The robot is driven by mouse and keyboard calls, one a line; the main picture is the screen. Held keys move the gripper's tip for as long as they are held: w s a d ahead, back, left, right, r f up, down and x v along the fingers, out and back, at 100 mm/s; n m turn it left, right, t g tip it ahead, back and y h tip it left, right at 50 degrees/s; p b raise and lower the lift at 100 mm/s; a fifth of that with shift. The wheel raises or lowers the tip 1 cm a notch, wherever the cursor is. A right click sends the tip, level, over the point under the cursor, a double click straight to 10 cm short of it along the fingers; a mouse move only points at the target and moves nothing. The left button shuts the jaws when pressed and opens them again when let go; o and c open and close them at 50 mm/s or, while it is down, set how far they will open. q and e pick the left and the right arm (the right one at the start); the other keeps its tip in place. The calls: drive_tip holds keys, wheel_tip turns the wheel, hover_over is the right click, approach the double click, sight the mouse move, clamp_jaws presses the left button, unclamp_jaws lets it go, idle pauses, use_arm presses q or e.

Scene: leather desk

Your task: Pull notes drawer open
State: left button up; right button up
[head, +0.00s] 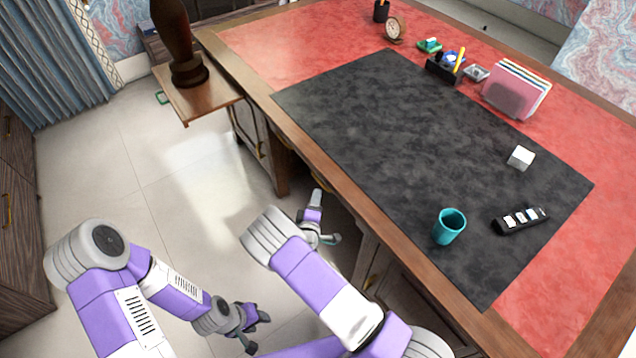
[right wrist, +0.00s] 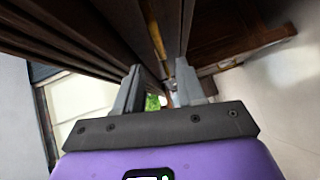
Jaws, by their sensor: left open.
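The wooden desk has its front drawers and cabinets under the top edge, seen steeply from above in the head view. A brass handle (head: 322,185) shows below the desk edge; the drawer face is mostly hidden, so I cannot tell which drawer it belongs to. My right gripper (head: 326,236) is close to the desk front. In the right wrist view, its two fingers (right wrist: 160,88) are apart, with a brass handle (right wrist: 156,42) just beyond and between them; contact is unclear. My left gripper (head: 256,331) is open and empty, low over the floor, away from the desk.
A pull-out board (head: 205,100) with a dark statue (head: 180,45) sticks out at left. Floor at left is clear.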

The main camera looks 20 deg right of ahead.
drive_tip(key=b+x, duration=0.2)
drive_tip(key=x, duration=0.5)
drive_tip(key=shift+w, duration=0.2)
clamp_jaws()
